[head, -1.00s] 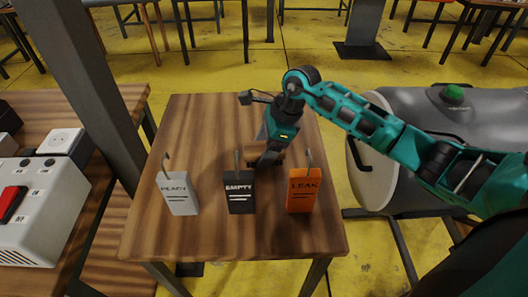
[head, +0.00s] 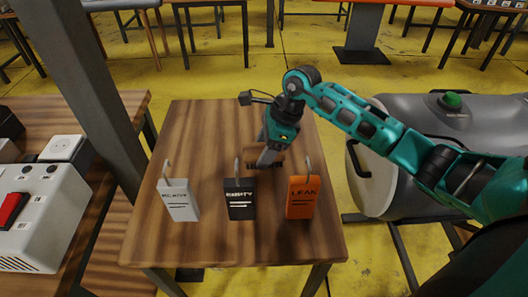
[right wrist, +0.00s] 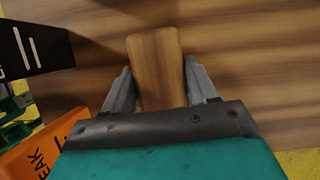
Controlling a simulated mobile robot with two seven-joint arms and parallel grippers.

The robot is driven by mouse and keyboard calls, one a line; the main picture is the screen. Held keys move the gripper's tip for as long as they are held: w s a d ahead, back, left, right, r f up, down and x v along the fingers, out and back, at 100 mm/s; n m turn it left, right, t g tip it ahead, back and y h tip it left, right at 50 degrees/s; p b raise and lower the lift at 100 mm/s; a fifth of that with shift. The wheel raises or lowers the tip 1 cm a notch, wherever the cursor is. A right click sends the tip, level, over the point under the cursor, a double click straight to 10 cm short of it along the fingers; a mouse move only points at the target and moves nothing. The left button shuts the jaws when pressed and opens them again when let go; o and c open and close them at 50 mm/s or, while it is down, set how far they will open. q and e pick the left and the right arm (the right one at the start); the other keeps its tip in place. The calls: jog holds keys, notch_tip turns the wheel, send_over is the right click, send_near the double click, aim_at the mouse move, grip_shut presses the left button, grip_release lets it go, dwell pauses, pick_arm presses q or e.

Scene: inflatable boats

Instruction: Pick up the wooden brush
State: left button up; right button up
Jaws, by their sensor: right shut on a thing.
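The wooden brush (head: 252,155) is a small brown block with dark bristles beneath it, at the middle of the wooden table in the head view. My right gripper (head: 268,161) comes down from above and is shut on it. In the right wrist view the brush's wooden body (right wrist: 157,62) sits between the two grey fingers of the gripper (right wrist: 160,88). The bristles are hidden there. I cannot tell for certain how far the brush is from the tabletop. My left gripper is not in view.
The wooden table (head: 205,130) has a white tag (head: 180,205), a black tag (head: 240,205) and an orange tag (head: 302,205) along its front. A grey post (head: 85,90) stands at left. A grey cylinder (head: 375,185) lies at right, and a white switch box (head: 35,215) is far left.

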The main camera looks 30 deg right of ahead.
notch_tip(320, 180, up, 19)
jog(key=shift+p, duration=0.3)
jog(key=shift+f, duration=0.1)
jog(key=o, duration=0.5)
jog(key=c, duration=0.4)
jog(key=shift+o, duration=0.2)
jog(key=shift+s, duration=0.1)
